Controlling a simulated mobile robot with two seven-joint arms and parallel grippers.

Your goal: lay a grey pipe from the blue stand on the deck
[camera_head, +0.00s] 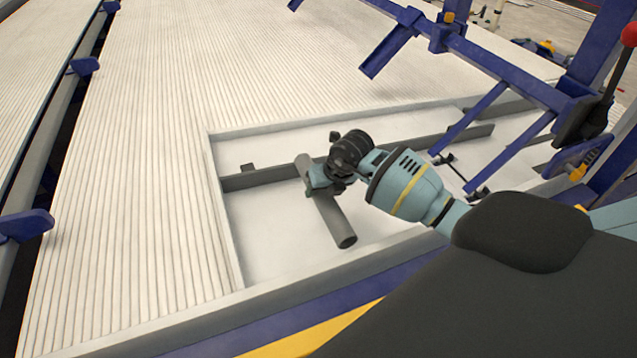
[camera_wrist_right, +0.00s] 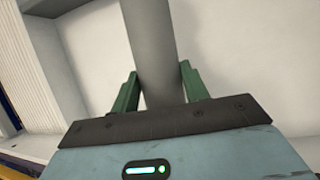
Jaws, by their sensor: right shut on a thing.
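My right gripper (camera_head: 318,182) is shut on a short grey pipe (camera_head: 332,216), gripping it near its middle. The pipe is over a pale sunken panel in the ribbed white deck (camera_head: 150,130), its near end toward the front edge. It crosses a dark grey bar; I cannot tell whether it touches the bar or panel. In the right wrist view the pipe (camera_wrist_right: 150,45) runs between the two green fingers (camera_wrist_right: 159,72). The blue stand (camera_head: 470,50) rises at the upper right with slanted arms. My left gripper is not in view.
The dark grey bar (camera_head: 262,178) spans the sunken panel from left to right. A raised light rim (camera_head: 228,235) borders the panel. Blue brackets (camera_head: 85,66) line a rail at the left. The ribbed deck is clear on the left and at the back.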

